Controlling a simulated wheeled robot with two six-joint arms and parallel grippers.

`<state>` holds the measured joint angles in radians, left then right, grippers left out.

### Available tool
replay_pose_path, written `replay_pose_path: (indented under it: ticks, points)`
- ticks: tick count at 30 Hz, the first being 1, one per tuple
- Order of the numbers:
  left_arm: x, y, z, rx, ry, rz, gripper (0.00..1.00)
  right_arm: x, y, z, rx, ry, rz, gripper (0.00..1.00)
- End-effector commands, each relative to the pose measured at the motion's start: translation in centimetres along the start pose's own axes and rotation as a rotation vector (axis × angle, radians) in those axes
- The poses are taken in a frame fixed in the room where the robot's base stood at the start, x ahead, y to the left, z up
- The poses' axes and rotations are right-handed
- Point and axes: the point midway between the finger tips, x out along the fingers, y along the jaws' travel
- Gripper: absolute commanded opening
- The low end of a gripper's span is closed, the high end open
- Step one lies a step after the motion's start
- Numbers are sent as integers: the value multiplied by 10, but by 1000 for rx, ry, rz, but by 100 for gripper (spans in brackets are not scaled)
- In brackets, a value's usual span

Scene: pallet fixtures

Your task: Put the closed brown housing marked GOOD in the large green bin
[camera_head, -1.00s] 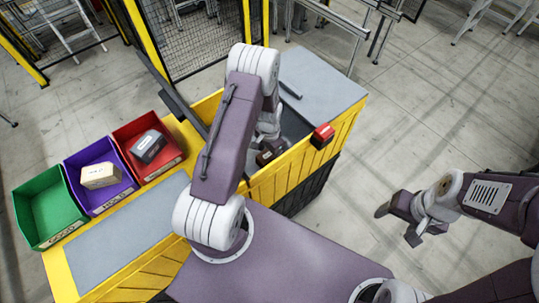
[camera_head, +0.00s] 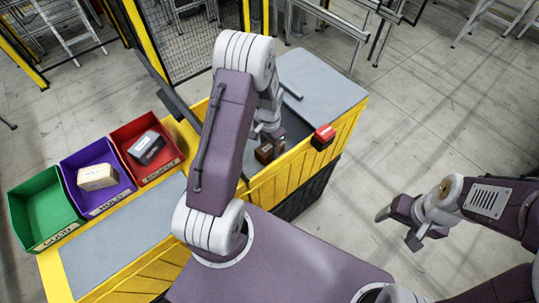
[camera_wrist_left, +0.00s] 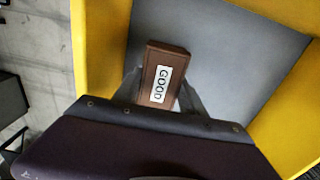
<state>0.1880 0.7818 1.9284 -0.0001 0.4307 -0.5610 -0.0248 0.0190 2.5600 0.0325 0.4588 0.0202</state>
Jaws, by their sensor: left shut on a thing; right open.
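The brown housing (camera_head: 268,151) shows in the head view inside the yellow-walled recess, partly hidden by my left arm. In the left wrist view the housing (camera_wrist_left: 151,68) carries a white label reading GOOD and looks closed. My left gripper (camera_wrist_left: 160,92) is shut on it, one finger on each side. In the head view my left gripper (camera_head: 264,138) is partly hidden. The green bin (camera_head: 43,208), labelled GOOD, is empty at the far left. My right gripper (camera_head: 400,222) is open and empty over the floor at the right.
A purple bin (camera_head: 122,194) holds a tan box (camera_head: 97,177). A red bin (camera_head: 176,159) holds a dark grey box (camera_head: 147,147). A red button box (camera_head: 323,135) sits on the yellow wall. The grey worktop (camera_head: 120,245) before the bins is clear.

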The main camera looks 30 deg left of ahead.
Motion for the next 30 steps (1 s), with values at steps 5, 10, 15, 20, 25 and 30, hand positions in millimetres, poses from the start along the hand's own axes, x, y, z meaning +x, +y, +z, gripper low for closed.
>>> replay_pose_path:
  ticks: [5, 10, 15, 20, 25, 30]
  points:
    - [-32, 0, -1, 0, 3, -2, 0, 9, 0, 1, 0, 0, 0, 71]
    - [-41, 0, 0, 0, 0, 0, 0, 9, 0, 1, 0, 0, 0, 71]
    - [-41, 0, 0, 0, 0, 0, 0, 9, 0, 1, 0, 0, 0, 71]
    - [-41, 0, 0, 0, 0, 0, 0, 8, 0, 1, 0, 0, 0, 71]
    - [-67, 0, 0, 0, 0, 0, 0, -17, 0, -2, 0, 0, 0, 71]
    - [-99, 0, 0, 0, 0, 0, 0, -50, -1, -5, 0, 0, 0, 71]
